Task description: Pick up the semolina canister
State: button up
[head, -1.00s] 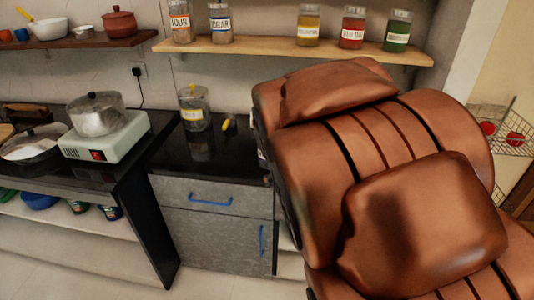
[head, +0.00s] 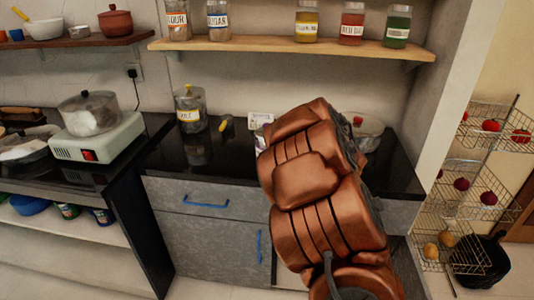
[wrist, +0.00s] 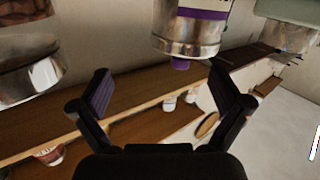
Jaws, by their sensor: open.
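In the wrist view a canister (wrist: 200,37) with a purple and white label, metal lid and purple knob appears upside down at the top edge, partly cut off. It may be the semolina canister, but its lettering cannot be read. My gripper (wrist: 159,75) is open and empty, with the canister apart from and beyond its fingers. In the head view my brown arm stands over the counter and hides the gripper; only a purple-white sliver (head: 260,143) shows at the arm's left edge.
A yellow-labelled jar (head: 190,110) stands on the dark counter (head: 225,160), left of my arm. Several jars line the wooden shelf (head: 270,45) above. A pot (head: 90,113) sits on a white stove at left. A glass bowl (head: 367,130) is behind my arm; wire baskets (head: 470,205) hang at right.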

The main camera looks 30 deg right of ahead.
jog(key=shift+w+a+f+n+t+y, duration=0.2)
jog(key=shift+w+a+f+y, duration=0.3)
jog(key=shift+w, duration=0.7)
jog(key=shift+w+a+f+n+t+y, duration=0.1)
jog(key=shift+w+a+f+t+y, duration=0.15)
jog(key=shift+w+y, duration=0.65)
jog(key=shift+w+a+f+n+t+y, duration=0.15)
jog(key=shift+w+a+f, duration=0.3)
jog(key=shift+w, duration=1.05)
jog(key=shift+c, duration=0.4)
jog(key=c, duration=1.5)
jog(key=shift+o, duration=0.2)
